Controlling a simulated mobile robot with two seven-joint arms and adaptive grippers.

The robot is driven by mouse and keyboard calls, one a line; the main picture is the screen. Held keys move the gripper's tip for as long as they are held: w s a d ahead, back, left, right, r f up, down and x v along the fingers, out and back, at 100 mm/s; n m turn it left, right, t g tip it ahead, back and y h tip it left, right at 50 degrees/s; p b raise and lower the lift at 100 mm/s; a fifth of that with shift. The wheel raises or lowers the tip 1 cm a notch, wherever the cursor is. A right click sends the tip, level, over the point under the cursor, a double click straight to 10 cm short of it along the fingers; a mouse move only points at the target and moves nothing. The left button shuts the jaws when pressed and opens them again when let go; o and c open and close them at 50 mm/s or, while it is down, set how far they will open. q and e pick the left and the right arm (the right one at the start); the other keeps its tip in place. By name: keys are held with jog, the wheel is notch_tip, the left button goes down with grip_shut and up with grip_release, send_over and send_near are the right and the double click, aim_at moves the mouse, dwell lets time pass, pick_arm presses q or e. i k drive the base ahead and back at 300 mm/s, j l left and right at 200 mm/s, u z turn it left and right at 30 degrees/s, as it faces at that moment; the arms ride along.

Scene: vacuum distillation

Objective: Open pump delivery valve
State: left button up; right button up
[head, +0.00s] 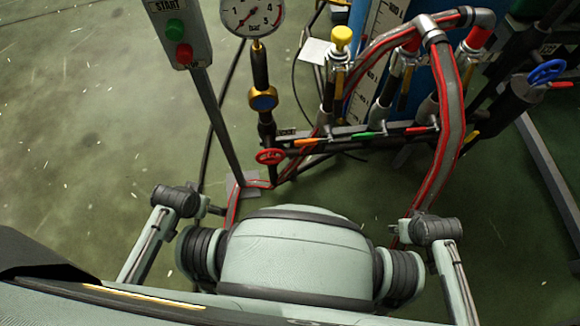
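No label in the head view is legible as the pump delivery valve. A red handwheel (270,157) sits on the dark pipe below a pressure gauge (252,16). Orange (305,142), green (364,135) and red (420,129) levers lie along the manifold pipe. A blue handwheel (546,71) is at the far right. My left gripper (214,210) seems to be the small dark end at lower left, apart from the red handwheel. My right gripper (395,240) seems to be the dark end at lower right, near the red-striped hose. Their fingers are too small to read.
A post with a green and red button box (182,33) stands left of the gauge. A red-striped grey hose (452,110) arches down at the right. A yellow-capped fitting (341,40) rises from the manifold. The green floor (80,130) at left is clear.

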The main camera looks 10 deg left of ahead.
aim_at(269, 153)
jog(key=k+l, duration=0.15)
jog(key=l, duration=0.25)
jog(key=k+l, duration=0.15)
jog(key=l, duration=0.25)
jog(key=k+l, duration=0.15)
jog(key=l, duration=0.3)
jog(key=i+j, duration=0.1)
jog(key=i, duration=0.2)
